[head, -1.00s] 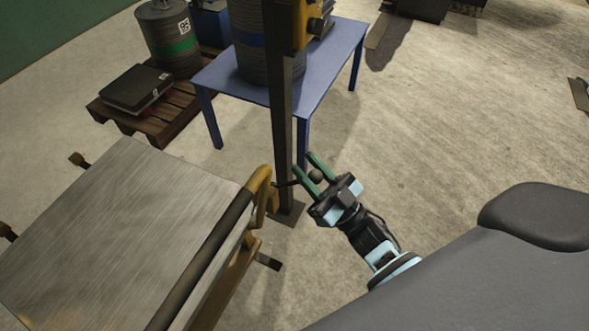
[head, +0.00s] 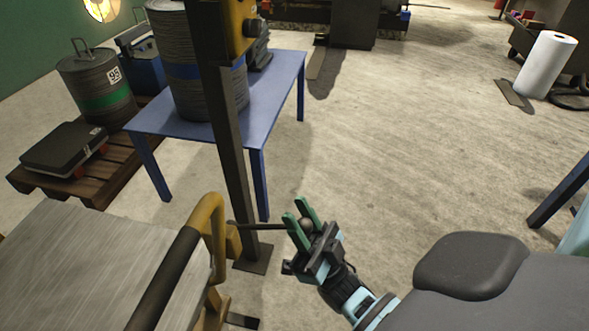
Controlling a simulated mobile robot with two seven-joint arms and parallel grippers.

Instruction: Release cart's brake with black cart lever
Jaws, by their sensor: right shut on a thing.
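The cart (head: 70,265) has a brushed metal top, a yellow frame and a dark push bar (head: 165,278), at the lower left of the head view. A thin black cart lever (head: 262,226) sticks out to the right from the yellow frame, in front of the post's foot. It ends in a dark round knob (head: 306,225). My right gripper (head: 299,218), with green fingers, is shut on the knob, one finger on each side. The fingers partly hide the knob. My left gripper is not in view.
A dark post (head: 229,150) on a base plate stands close behind the lever. Behind it is a blue table (head: 270,100) with a large drum (head: 183,75). A pallet (head: 95,190) with a black case stands at left. The floor to the right is mostly clear.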

